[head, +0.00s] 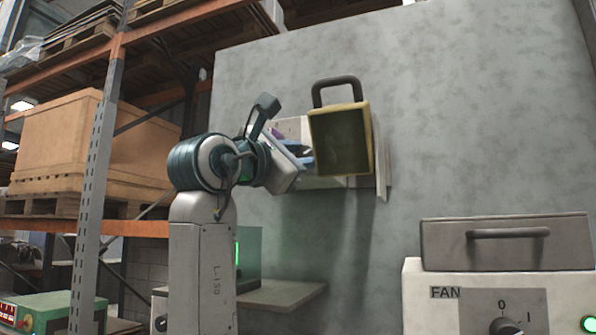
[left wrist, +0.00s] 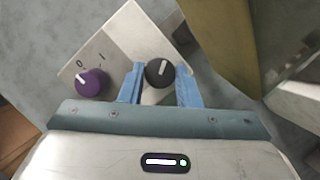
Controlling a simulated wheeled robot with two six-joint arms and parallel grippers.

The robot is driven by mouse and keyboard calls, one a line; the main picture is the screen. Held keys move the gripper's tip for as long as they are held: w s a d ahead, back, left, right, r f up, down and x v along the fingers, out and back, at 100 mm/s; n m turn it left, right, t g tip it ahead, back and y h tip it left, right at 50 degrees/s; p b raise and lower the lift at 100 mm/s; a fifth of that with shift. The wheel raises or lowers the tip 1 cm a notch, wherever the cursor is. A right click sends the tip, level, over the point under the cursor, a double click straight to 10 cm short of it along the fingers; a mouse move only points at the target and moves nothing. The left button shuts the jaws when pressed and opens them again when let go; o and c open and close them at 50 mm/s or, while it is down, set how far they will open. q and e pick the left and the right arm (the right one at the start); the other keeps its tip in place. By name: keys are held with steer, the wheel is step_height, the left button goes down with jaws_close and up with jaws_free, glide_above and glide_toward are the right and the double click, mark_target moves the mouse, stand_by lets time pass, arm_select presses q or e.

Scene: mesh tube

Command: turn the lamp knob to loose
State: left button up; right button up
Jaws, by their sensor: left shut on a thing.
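A pale panel (left wrist: 120,50) in the left wrist view carries a purple knob (left wrist: 92,83) with 0 and 1 marks above it, and a black knob (left wrist: 159,73) with a white pointer line. The pointer stands nearly upright in that picture. No lamp label is readable. My left gripper (left wrist: 160,84) has its blue fingers on both sides of the black knob, shut on it. In the head view my left gripper (head: 303,155) is at the wall panel, left of a yellow-framed box; the black knob is hidden there. My right gripper is not in view.
The yellow box (head: 340,142) with a dark handle stands out close to the right of my left gripper. A FAN panel (head: 445,310) with a knob and a grey handled case (head: 505,245) are at lower right. A shelf (head: 270,293) is below the arm.

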arm_select(q)
steer(key=shift+d+f+n+t+y+b, duration=0.15)
steer(key=shift+n+t+y+b, duration=0.15)
steer(key=shift+n+t+b, duration=0.55)
steer(key=shift+n+g, duration=0.25)
steer(key=shift+n, duration=0.1)
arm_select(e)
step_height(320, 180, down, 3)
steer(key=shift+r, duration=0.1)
arm_select(q)
steer(key=o, duration=1)
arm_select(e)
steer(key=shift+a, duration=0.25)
arm_select(q)
steer(key=b+v, duration=0.5)
steer(key=v, duration=0.6)
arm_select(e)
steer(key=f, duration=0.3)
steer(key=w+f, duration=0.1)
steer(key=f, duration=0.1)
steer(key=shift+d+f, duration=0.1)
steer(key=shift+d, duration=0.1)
